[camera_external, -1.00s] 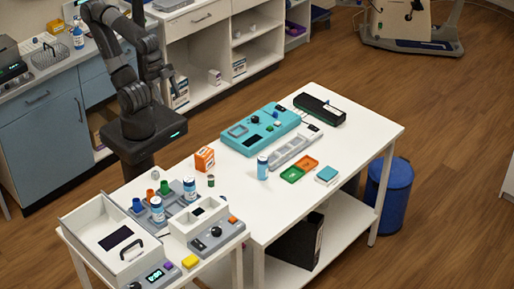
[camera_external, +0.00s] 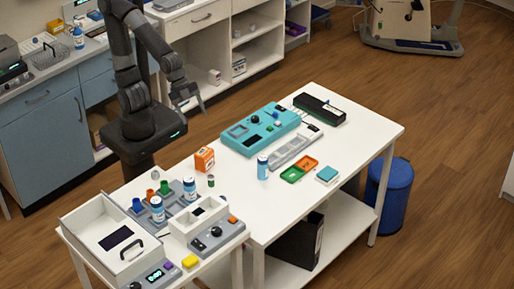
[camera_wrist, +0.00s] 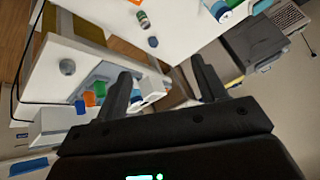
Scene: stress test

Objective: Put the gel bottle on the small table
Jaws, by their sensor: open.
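Several similar white-and-blue bottles with blue caps are in the external view; I cannot tell from labels which is the gel bottle. One bottle (camera_external: 263,168) stands upright on the large white table (camera_external: 345,150). Two others, a front bottle (camera_external: 157,210) and a rear bottle (camera_external: 190,188), stand at the grey tray on the small table (camera_external: 62,232). A blue-and-white bottle (camera_wrist: 218,10) is partly in view at the top of the wrist view. My gripper (camera_external: 191,107) is open and empty, in the air behind the tables, apart from every bottle.
An orange box (camera_external: 204,158) and a small dark-green jar (camera_external: 211,181) are on the large table's left part. A teal device (camera_external: 260,130) lies at its back. A white box (camera_external: 110,240) and grey device (camera_external: 215,237) crowd the small table. The large table's right front is clear.

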